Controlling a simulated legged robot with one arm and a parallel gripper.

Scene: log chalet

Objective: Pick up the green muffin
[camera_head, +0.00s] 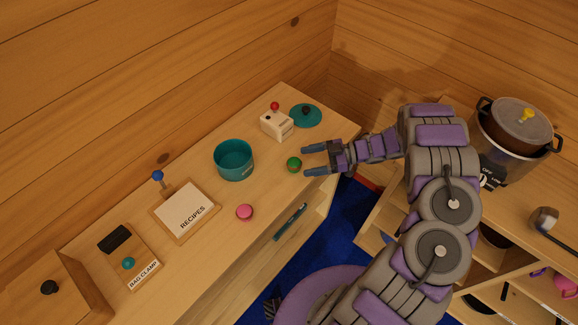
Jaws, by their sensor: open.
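The green muffin (294,164) is a small round thing on the wooden counter (200,262), near its front right edge. My gripper (308,160) is open and comes in from the right. Its two blue fingertips point left, one on the far side and one on the near side, just right of the muffin. The muffin looks to be at or just beyond the fingertips. I cannot tell whether they touch it.
A teal bowl (233,160) stands left of the muffin. A pink muffin (244,212), a recipes book on a stand (187,209), a white box with a red knob (276,124) and a teal lid (306,115) are nearby. A slow cooker (511,145) stands right.

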